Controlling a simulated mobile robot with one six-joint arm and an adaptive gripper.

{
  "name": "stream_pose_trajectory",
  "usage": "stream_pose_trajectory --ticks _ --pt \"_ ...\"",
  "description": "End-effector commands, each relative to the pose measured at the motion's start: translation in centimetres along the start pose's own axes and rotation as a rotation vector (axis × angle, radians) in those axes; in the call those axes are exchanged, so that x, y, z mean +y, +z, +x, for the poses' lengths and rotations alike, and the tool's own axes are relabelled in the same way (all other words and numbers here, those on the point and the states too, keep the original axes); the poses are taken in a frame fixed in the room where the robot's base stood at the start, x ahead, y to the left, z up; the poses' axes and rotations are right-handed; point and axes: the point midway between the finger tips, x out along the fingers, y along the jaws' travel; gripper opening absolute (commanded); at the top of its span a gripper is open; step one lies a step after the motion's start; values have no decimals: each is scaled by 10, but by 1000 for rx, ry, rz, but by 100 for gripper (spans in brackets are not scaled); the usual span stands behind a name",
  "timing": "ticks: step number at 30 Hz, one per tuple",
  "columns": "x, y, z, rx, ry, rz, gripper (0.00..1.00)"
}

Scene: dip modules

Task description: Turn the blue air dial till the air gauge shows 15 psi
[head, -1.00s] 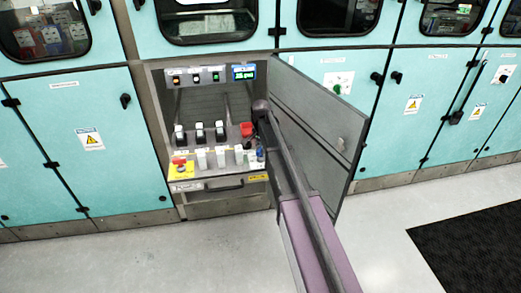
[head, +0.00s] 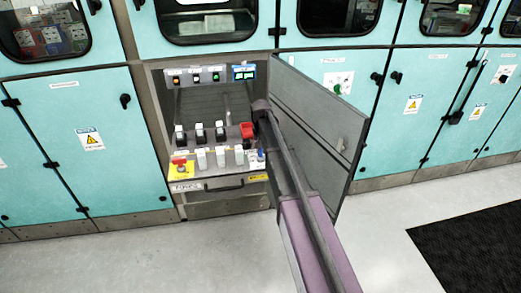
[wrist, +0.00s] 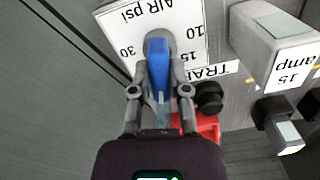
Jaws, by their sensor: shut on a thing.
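The blue air dial (wrist: 158,62) stands on a white plate (wrist: 118,22) marked "AIR psi", with 10, 15 and 30 printed around it. My gripper (wrist: 160,92) is shut on the dial in the wrist view, one finger on each side. Which mark the dial points to is not clear. In the head view the arm reaches in from the lower right to the panel, beside a small blue part (head: 260,156) that may be the dial. A small lit display (head: 243,72) is at the panel's upper right; its reading is too small to make out.
A white block labelled "15 amp" (wrist: 275,35) and dark knobs (wrist: 209,96) sit close to the right of my gripper. A red part (wrist: 208,122) is just below them. An open grey door (head: 325,115) stands to the right of the panel.

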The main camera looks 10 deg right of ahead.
Motion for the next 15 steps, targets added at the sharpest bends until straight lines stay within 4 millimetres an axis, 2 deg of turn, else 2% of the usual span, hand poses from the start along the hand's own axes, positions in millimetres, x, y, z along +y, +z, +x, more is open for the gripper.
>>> stream_pose_trajectory --ticks 15 --pt "0 0 0 -1 0 -489 0"
